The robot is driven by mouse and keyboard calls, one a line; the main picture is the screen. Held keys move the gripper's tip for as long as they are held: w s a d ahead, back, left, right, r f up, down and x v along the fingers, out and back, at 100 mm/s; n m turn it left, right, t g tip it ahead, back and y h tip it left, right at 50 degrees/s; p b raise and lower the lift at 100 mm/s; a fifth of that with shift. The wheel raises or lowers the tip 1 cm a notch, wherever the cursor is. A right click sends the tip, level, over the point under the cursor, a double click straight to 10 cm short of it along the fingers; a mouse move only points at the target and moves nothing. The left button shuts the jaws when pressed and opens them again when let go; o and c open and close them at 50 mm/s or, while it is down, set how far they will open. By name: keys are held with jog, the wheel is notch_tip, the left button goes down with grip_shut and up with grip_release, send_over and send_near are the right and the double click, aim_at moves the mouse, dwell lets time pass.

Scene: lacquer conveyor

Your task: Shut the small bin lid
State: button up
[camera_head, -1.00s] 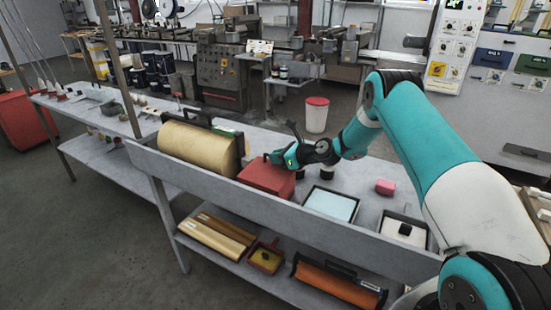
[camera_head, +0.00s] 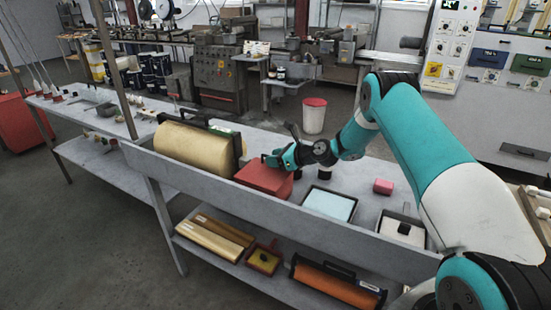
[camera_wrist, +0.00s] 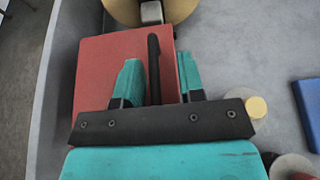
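A red box-like bin (camera_head: 264,180) stands on the near bench, just right of a large tan roll. In the wrist view, its flat red surface (camera_wrist: 100,70) carries a long black bar (camera_wrist: 153,60). My gripper (camera_head: 279,159) is over the bin's far right side. In the wrist view my gripper (camera_wrist: 160,75) has its two teal fingers apart, one each side of the black bar. A gap shows between the bar and the right finger. I cannot tell whether the red surface lies fully down, and the side under the gripper is hidden.
The tan roll (camera_head: 196,148) is close to the bin's left. A light-blue tray (camera_head: 330,205), a pink block (camera_head: 383,186) and a white tray (camera_head: 402,229) lie to the right. A raised board (camera_head: 290,218) runs along the bench's near edge.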

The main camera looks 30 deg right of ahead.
jog(key=b+v, duration=0.3)
jog(key=v, duration=1.4)
jog(key=shift+s+d, duration=0.15)
jog(key=shift+d, duration=0.05)
jog(key=shift+a, duration=0.1)
jog(key=s+a+r+n+g, duration=0.2)
jog(key=s+a+r+n, duration=0.1)
jog(key=a+n, duration=0.3)
jog(key=s+a+r+n+g, duration=0.3)
jog(key=a+n, duration=0.2)
jog(key=a, duration=0.3)
jog(key=s+a+r+n+g, duration=0.2)
jog(key=s+a+r+n, duration=0.1)
jog(key=a+n, duration=0.25)
jog(key=s+a+r+n+g+h, duration=0.1)
jog(key=s+a+n, duration=0.3)
jog(key=s+n, duration=0.5)
jog(key=s+a+r+n+g+h, duration=0.2)
jog(key=s+a+n+g, duration=0.1)
jog(key=s+n, duration=0.7)
jog(key=s+a, duration=0.1)
jog(key=s, duration=0.3)
jog(key=shift+s+a+r, duration=0.2)
jog(key=shift+s, duration=0.15)
